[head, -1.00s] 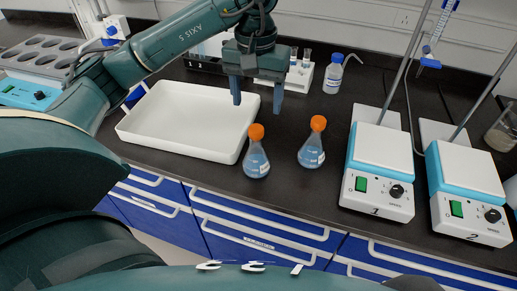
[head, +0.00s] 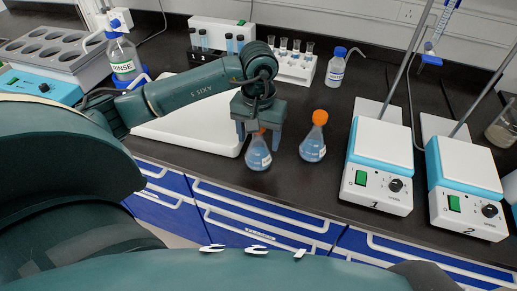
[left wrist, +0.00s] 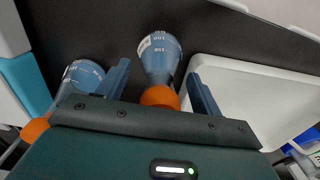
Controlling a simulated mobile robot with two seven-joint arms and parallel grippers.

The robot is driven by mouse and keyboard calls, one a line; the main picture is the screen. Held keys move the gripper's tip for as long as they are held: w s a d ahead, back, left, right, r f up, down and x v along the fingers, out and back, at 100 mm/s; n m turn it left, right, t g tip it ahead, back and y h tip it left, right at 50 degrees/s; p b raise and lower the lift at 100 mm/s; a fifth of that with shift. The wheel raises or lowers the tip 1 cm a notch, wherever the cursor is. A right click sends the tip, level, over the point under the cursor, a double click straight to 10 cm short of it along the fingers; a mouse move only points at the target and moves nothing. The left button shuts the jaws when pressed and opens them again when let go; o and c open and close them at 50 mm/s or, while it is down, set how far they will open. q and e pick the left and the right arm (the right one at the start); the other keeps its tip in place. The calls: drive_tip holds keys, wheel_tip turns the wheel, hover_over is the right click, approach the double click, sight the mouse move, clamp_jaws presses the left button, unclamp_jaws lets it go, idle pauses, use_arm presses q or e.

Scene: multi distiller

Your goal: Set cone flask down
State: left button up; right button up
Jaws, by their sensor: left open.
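Two cone flasks with blue liquid and orange caps stand upright on the dark bench. The left flask (head: 258,155) is under my left gripper (head: 258,137), which is open with its fingers either side of the orange cap. In the left wrist view this flask (left wrist: 159,55) lies between the two open fingers (left wrist: 160,88), with a gap on each side. The right flask (head: 313,143) stands apart, a little to the right; it also shows in the left wrist view (left wrist: 82,75), outside the fingers. My right gripper is not in view.
A white tray (head: 190,138) lies left of the flasks, partly behind my arm. Hot plates 1 (head: 380,160) and 2 (head: 465,175) stand to the right. Vial racks (head: 295,68), a small bottle (head: 336,70) and a rinse bottle (head: 123,55) stand behind. Bench between flasks and bottle is clear.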

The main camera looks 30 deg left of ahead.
use_arm(q)
drive_tip(key=shift+f, duration=0.25)
drive_tip(key=shift+c, duration=0.6)
drive_tip(key=shift+r, duration=0.1)
clamp_jaws()
